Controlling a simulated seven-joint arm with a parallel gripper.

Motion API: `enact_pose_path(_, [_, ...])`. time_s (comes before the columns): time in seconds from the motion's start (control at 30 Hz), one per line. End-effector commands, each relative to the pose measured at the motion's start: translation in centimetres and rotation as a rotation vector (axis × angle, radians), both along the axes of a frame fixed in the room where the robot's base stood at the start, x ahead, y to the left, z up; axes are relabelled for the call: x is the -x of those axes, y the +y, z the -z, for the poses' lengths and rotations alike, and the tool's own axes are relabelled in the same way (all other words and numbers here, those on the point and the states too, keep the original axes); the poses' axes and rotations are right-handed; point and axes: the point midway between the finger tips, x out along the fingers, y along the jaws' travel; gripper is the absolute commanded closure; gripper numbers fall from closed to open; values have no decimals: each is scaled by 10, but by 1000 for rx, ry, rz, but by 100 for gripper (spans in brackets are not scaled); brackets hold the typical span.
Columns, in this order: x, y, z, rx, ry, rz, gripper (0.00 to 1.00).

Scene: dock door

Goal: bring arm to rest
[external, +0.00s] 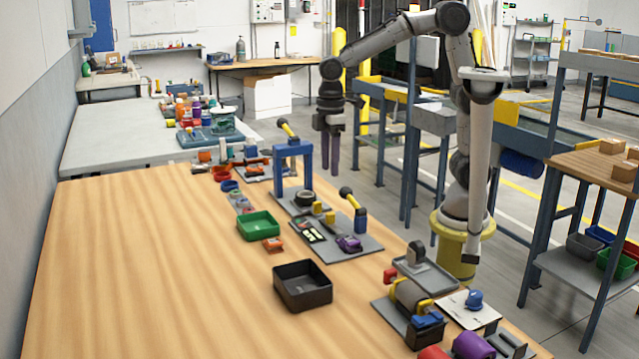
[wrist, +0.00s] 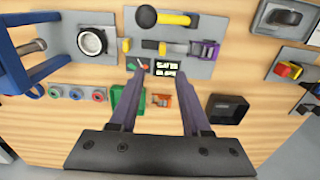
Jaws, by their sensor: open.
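My gripper (external: 332,150) hangs from the end of my arm, pointing down, in the external view. It is near the table's right edge, close to the blue arch frame. In the wrist view my gripper (wrist: 154,76) shows two dark purple fingers spread apart with nothing between them. Beyond the fingertips lies a grey plate (wrist: 200,70) with a yellow-black knobbed lever and a purple part. My gripper is above the table and touches nothing that I can see.
The wooden table (external: 130,270) holds a green bin (external: 258,225), a black bin (external: 302,286), the blue arch frame (external: 292,150) and several fixture plates along its right side. The table's left half is clear. A workbench (external: 595,165) stands at the right.

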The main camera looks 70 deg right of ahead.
Motion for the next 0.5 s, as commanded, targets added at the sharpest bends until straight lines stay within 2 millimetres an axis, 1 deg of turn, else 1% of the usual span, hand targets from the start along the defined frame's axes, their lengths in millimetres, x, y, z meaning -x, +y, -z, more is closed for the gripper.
enact_pose_path(0.03, [0, 0, -6, -1, -2, 0, 52])
enact_pose_path(0.1, [0, 0, -11, 0, -1, 0, 52])
enact_pose_path(0.2, [0, 0, -15, 0, -1, 0, 52])
enact_pose_path(0.5, [0, 0, -15, 0, 0, 1, 52])
